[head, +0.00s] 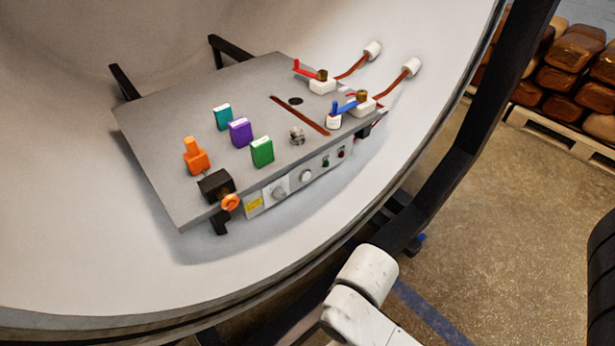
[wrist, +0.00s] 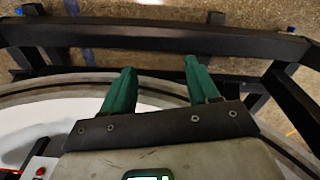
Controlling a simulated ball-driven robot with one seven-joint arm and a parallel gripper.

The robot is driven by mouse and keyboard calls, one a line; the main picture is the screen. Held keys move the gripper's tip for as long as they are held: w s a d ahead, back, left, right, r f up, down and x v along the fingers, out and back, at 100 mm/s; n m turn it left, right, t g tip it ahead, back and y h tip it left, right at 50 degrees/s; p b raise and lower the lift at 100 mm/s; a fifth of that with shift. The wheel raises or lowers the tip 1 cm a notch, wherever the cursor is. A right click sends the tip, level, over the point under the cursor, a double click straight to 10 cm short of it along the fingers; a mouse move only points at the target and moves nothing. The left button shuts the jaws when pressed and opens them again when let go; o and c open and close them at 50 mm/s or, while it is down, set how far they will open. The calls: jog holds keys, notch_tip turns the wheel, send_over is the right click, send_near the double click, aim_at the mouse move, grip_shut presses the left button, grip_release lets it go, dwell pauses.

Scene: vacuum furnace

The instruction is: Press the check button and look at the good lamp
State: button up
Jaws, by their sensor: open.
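A control panel (head: 293,183) runs along the front face of the grey plate (head: 165,135) inside the white furnace shell. It carries a grey knob (head: 279,193), a round white button-like part (head: 305,176), a small green lamp-like part (head: 326,163) and a small dark red part (head: 341,154). I cannot read labels or tell whether a lamp is lit. In the wrist view, my gripper (wrist: 159,66) is open and empty, its green fingers over the shell's rim and a black frame bar. A small red part (wrist: 41,171) shows at lower left. The head view does not show my gripper.
On the plate stand teal (head: 222,117), purple (head: 240,132) and green (head: 262,152) blocks, an orange piece (head: 195,156), and red (head: 310,70) and blue (head: 345,107) levers. The curved shell rim and black frame (head: 440,185) lie between plate and floor. Open floor is at right.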

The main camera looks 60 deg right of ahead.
grip_shut()
dwell(0.3)
dwell(1.2)
